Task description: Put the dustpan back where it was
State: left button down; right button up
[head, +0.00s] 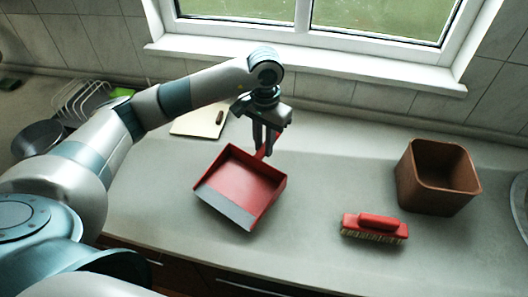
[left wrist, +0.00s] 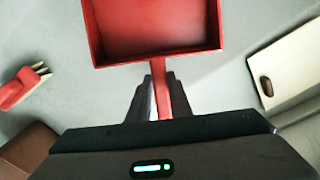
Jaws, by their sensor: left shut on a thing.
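A red dustpan (head: 240,182) with a grey front lip is over the middle-left of the counter, its open side toward the front. My left gripper (head: 264,150) points down and is shut on the dustpan's handle, behind the pan. In the left wrist view the red pan (left wrist: 150,30) fills the top, and its handle (left wrist: 162,95) runs down between the fingers of the gripper (left wrist: 158,95). I cannot tell whether the pan touches the counter. My right gripper is not in view.
A red brush (head: 376,228) lies on the counter right of the dustpan. A brown square bin (head: 437,178) stands behind it at the right. A pale cutting board (head: 200,122) lies at the back. A dish rack (head: 80,102) and dark pan (head: 38,138) are at the left.

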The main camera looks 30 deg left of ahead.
aim_at(251, 166)
pick_arm(q)
jog(key=shift+f+p, duration=1.05)
jog(key=shift+f, duration=1)
jog(key=c, duration=1.6)
grip_release()
